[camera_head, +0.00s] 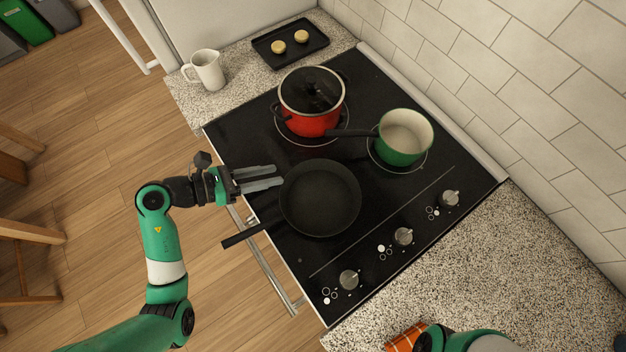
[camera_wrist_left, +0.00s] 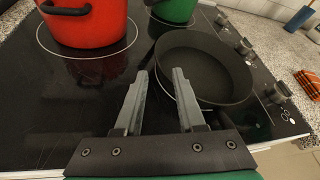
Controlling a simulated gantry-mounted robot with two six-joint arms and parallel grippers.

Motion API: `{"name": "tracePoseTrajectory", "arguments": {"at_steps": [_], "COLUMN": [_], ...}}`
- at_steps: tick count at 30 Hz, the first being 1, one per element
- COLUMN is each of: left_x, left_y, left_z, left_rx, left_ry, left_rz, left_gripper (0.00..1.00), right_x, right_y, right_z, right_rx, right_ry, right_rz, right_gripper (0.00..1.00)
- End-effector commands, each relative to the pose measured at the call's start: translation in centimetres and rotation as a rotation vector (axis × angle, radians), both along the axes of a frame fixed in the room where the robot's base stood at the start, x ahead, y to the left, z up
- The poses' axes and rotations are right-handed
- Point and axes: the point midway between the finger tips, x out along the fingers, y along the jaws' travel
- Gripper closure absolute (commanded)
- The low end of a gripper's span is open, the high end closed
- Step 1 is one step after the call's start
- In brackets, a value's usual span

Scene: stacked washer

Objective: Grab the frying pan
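The black frying pan (camera_head: 320,200) sits on the front of the black cooktop, its handle (camera_head: 248,236) pointing to the lower left past the cooktop's edge. My left gripper (camera_head: 279,176) is open and empty at the pan's upper-left rim, with its fingers pointing toward the pan. In the left wrist view the pan (camera_wrist_left: 205,68) lies just beyond the open left fingertips (camera_wrist_left: 160,75); I cannot tell whether they touch it. The pan's handle is not visible there. Part of my right arm shows at the bottom of the head view, but its gripper is out of view.
A lidded red pot (camera_head: 309,122) and a green saucepan (camera_head: 400,150) stand on the cooktop behind the pan. Knobs (camera_head: 403,236) line its right side. A white pitcher (camera_head: 208,70) and a black tray (camera_head: 290,53) are on the far counter. An oven rail (camera_head: 275,280) runs along the front.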

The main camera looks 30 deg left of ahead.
Motion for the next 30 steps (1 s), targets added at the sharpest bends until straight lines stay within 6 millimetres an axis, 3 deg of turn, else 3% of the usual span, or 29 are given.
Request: {"name": "tracePoseTrajectory", "arguments": {"at_steps": [4, 11, 19, 27, 30], "left_x": [1.8, 2.5, 5.8, 6.2, 6.2], "left_y": [-1.4, -1.9, -4.2, -4.4, -4.4], "left_z": [-0.9, -1.2, -2.6, -2.7, -2.7], "left_rx": [0.000, 0.000, 0.000, 0.000, 0.001], "left_ry": [-0.002, -0.001, -0.001, -0.002, -0.001], "left_rz": [-0.003, -0.001, -0.003, 0.001, 0.001], "left_gripper": [0.61, 0.61, 0.61, 0.61, 0.80], "right_x": [0.0, 0.0, 0.0, 0.0, 0.0], "right_y": [0.0, 0.0, 0.0, 0.0, 0.0], "right_z": [-0.6, -0.7, -1.8, -1.8, -1.8], "right_rx": [0.000, 0.000, 0.000, 0.000, 0.000], "right_ry": [0.001, 0.001, 0.001, 0.001, 0.001], "right_rz": [0.000, 0.000, 0.000, 0.000, 0.000], "right_gripper": [0.00, 0.00, 0.00, 0.00, 0.00]}}
